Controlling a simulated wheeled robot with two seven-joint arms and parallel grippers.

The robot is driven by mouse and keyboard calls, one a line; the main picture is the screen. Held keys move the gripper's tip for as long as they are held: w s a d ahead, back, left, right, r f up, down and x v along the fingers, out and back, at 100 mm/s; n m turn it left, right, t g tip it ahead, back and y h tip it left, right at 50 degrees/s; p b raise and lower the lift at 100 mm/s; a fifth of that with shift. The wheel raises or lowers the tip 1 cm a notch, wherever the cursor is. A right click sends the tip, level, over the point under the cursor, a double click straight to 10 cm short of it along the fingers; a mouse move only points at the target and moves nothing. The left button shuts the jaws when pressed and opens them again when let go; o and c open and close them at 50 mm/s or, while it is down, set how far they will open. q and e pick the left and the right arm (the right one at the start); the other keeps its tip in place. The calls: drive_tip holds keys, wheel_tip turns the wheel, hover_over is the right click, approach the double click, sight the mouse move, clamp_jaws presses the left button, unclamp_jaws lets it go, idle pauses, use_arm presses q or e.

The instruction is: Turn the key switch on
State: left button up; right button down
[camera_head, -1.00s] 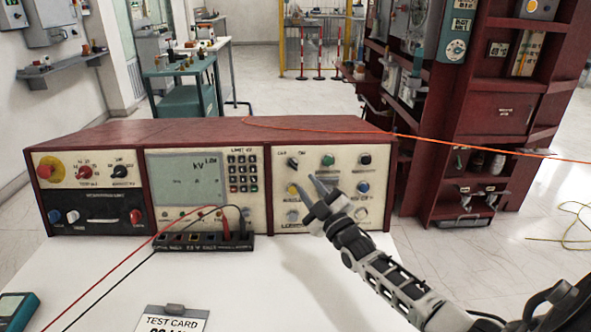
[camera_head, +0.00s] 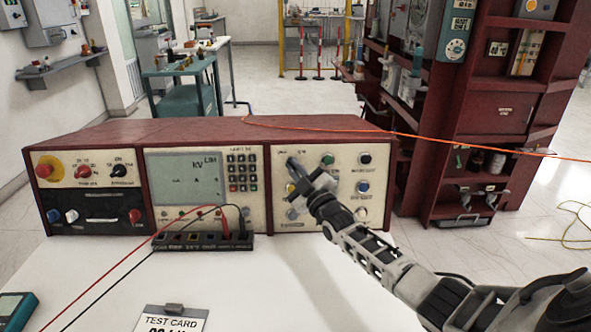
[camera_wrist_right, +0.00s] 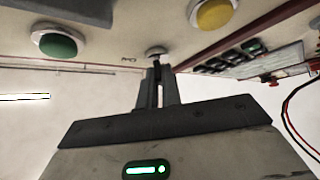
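The key switch (camera_wrist_right: 155,52) is on the upper left of the cream right-hand panel (camera_head: 343,218) of the red-framed test console. In the head view the fingers cover most of it. My right gripper (camera_head: 291,165) reaches it from the lower right, its fingers close together. In the right wrist view the fingertips (camera_wrist_right: 156,74) lie at the switch, with only a narrow gap between them, and look shut on its key. The key's exact angle is hidden. My left gripper is not in view.
A green button (camera_head: 327,159) is just right of the switch, and a yellow button (camera_wrist_right: 214,13) is close below it. A black socket strip (camera_head: 190,242) with red and black leads stands in front of the console. The white tabletop (camera_head: 270,290) is mostly clear.

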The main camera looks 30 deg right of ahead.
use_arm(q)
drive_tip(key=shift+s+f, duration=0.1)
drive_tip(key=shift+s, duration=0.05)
